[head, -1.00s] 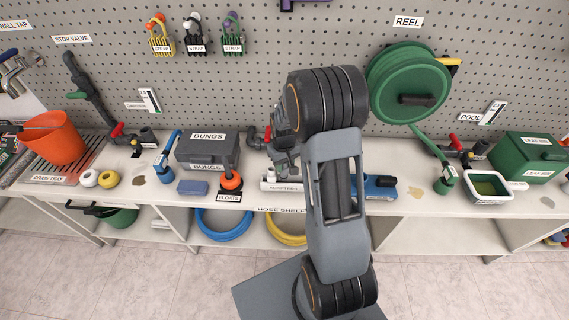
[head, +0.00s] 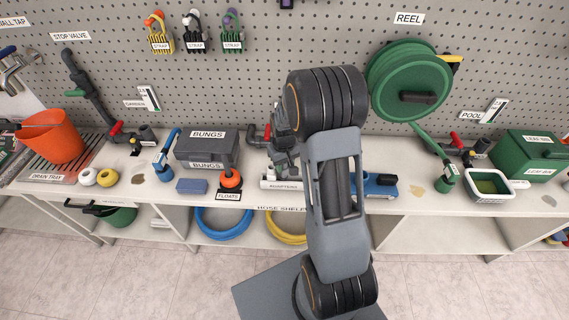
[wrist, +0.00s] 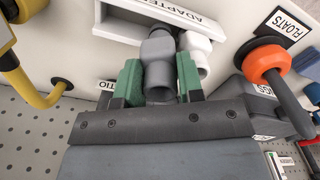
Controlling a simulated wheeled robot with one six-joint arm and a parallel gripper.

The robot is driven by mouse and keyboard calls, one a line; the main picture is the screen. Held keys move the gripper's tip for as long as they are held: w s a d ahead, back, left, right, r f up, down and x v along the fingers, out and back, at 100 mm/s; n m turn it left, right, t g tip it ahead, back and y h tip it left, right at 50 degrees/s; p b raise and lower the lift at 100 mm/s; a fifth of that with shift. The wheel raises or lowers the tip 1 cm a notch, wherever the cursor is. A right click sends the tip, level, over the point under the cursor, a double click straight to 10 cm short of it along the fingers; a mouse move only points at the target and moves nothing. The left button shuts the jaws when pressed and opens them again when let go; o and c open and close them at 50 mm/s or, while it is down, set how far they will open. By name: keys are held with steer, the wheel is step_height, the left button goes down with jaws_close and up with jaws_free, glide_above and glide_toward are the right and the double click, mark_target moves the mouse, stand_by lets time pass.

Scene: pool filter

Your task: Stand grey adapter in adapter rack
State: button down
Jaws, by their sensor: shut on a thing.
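The grey adapter (wrist: 157,62) is a short stepped pipe piece. It sits between the green fingers of my gripper (wrist: 159,76), which is shut on it. The adapter rack (wrist: 133,22) is a white holder with an "ADAPTERS" label, right at the adapter's far end in the wrist view. I cannot tell whether the adapter touches it. A white adapter (wrist: 197,50) is at the rack, just right of the grey one. In the head view the rack (head: 268,184) is on the shelf, partly hidden by my arm, and my gripper (head: 283,160) is above it.
The orange float (head: 231,179) and the dark bungs box (head: 207,148) stand left of the rack. A blue tool (head: 375,185) lies to the right behind my arm. A grey pipe with a red handle (head: 258,138) is behind.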

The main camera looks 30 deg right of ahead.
steer(key=shift+r+p, duration=0.3)
steer(key=shift+r, duration=0.25)
steer(key=c, duration=0.7)
jaws_free()
steer(key=shift+o, duration=0.2)
steer(key=shift+r+p, duration=1.8)
steer(key=shift+r, duration=0.75)
